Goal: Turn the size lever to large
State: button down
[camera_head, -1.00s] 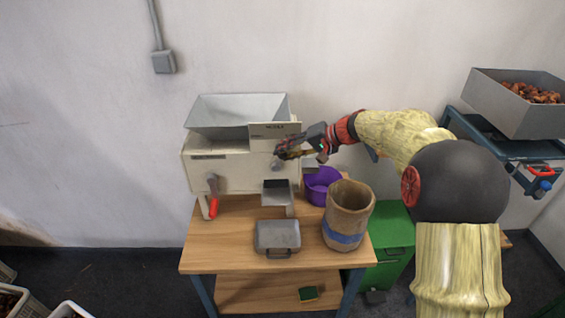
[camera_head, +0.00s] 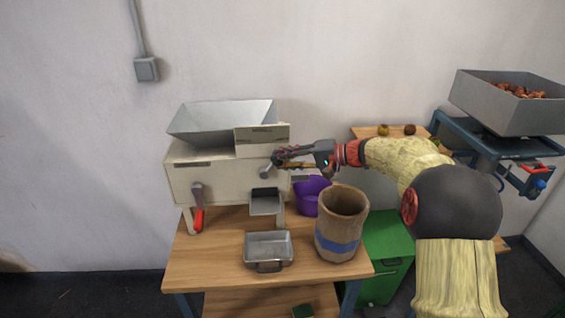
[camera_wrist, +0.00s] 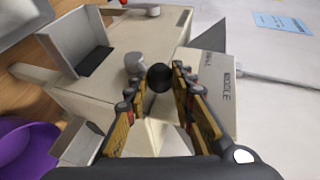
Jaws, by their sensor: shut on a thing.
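The size lever is on the front of the cream sorting machine (camera_head: 215,180), near its right end. Its grey hub (camera_head: 265,171) shows in the head view, and the hub (camera_wrist: 135,63) and black ball knob (camera_wrist: 158,78) show in the wrist view. My gripper (camera_head: 277,158) reaches in from the right and is shut on the knob, up and right of the hub. In the wrist view the two fingers stand on either side of the knob. A label plate (camera_wrist: 212,78) with size words is beside the fingers; "MIDDLE" seems readable. The lever's arm is mostly hidden.
A red-handled crank (camera_head: 198,212) hangs at the machine's left. A metal tray (camera_head: 268,246), a sack-like container (camera_head: 342,225) and a purple bowl (camera_head: 309,197) stand on the wooden table (camera_head: 205,262). A chestnut bin (camera_head: 470,103) is at right.

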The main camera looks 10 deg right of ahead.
jog(key=shift+f, duration=0.15)
jog(key=c, duration=1.5)
grip_release()
jog(key=v, duration=1.2)
